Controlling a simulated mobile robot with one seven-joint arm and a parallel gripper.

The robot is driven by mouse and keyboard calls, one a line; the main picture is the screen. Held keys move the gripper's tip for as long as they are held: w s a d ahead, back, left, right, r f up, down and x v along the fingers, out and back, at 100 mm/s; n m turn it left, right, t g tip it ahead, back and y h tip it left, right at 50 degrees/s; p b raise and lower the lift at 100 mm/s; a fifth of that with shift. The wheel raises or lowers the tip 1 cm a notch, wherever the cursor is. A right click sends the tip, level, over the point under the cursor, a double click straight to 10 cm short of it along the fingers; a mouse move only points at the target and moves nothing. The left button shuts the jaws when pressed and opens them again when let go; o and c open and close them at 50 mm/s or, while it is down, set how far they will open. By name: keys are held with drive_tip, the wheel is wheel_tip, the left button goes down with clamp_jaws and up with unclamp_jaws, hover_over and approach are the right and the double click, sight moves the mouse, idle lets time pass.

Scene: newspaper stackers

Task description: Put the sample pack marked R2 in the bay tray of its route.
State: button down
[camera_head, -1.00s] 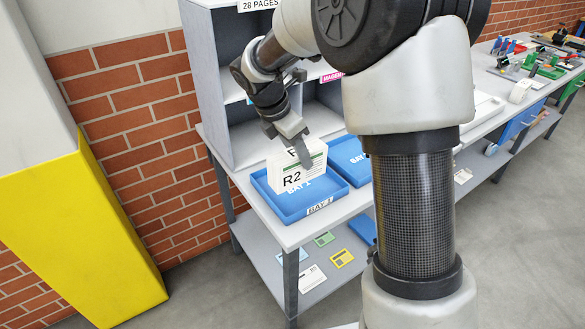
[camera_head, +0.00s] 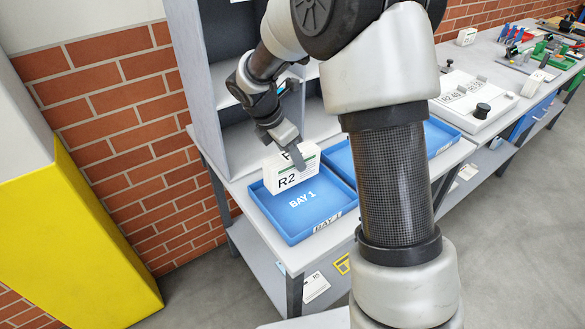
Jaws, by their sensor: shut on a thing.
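The white sample pack marked R2 (camera_head: 286,178) is at the back left of the blue tray lettered BAY 1 (camera_head: 322,212). My gripper (camera_head: 288,152) is shut on the pack from above. The pack is upright, its R2 face towards the camera. I cannot tell whether its underside touches the tray floor. A second blue tray (camera_head: 342,158) stands to the right, partly hidden behind my arm; its label is hidden.
A grey shelf unit (camera_head: 207,110) stands behind the trays. A white board with a black knob (camera_head: 474,98) lies further right on the bench. A yellow-sided block (camera_head: 85,235) stands at left. The front of the BAY 1 tray is clear.

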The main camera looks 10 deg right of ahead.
drive_tip(key=shift+f, duration=1.7)
drive_tip(key=shift+f, duration=0.1)
drive_tip(key=c, duration=1.1)
unclamp_jaws()
